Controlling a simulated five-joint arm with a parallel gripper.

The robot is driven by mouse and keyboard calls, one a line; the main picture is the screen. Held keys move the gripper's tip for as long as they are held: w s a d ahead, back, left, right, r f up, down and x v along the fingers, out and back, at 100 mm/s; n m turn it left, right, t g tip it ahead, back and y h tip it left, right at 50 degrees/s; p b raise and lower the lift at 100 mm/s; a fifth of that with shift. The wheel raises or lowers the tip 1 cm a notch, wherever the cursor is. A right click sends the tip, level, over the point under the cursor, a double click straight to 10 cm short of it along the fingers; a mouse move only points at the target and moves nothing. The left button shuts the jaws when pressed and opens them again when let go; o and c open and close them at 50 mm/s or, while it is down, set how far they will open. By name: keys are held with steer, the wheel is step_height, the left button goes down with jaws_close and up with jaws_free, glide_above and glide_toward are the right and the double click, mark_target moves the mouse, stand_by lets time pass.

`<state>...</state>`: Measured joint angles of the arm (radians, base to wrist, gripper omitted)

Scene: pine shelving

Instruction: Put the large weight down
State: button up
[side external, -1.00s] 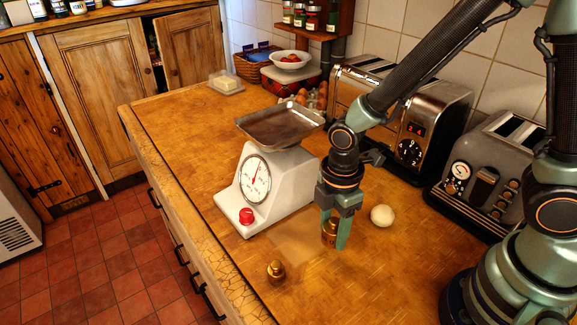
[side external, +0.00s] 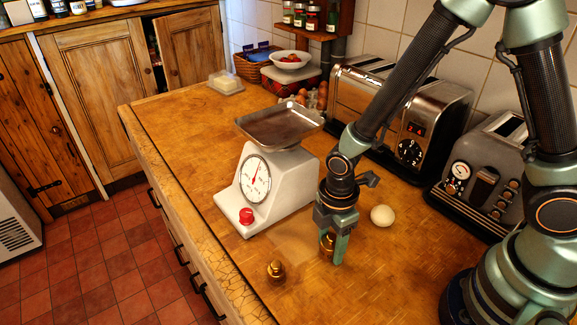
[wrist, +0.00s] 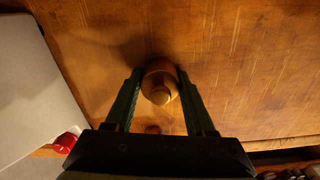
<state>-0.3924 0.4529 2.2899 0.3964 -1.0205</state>
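The large brass weight (side external: 328,243) is between the two fingers of my gripper (side external: 331,258), to the right of the scale. In the wrist view the weight (wrist: 161,84) is upright and both fingers press against its sides. Its base is low, at or just above the counter; I cannot tell whether it touches. A second brass weight (side external: 276,272) stands on the counter, nearer the front edge. A paler square patch (side external: 298,238) shows on the counter between them.
The white kitchen scale (side external: 268,190) with a metal pan stands just left of my gripper. A pale ball (side external: 382,215) lies to the right. Two toasters (side external: 400,105) (side external: 485,172) stand along the wall.

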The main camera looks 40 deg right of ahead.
mark_target(332, 235)
steer(key=o, duration=0.3)
step_height(332, 235, up, 12)
steer(key=d+r+m+t, duration=0.5)
steer(key=d+r+m, duration=0.7)
steer(key=m, duration=0.4)
steer(key=shift+s+r+t, duration=0.25)
steer(key=shift+r+t, duration=0.05)
steer(key=shift+r, duration=0.1)
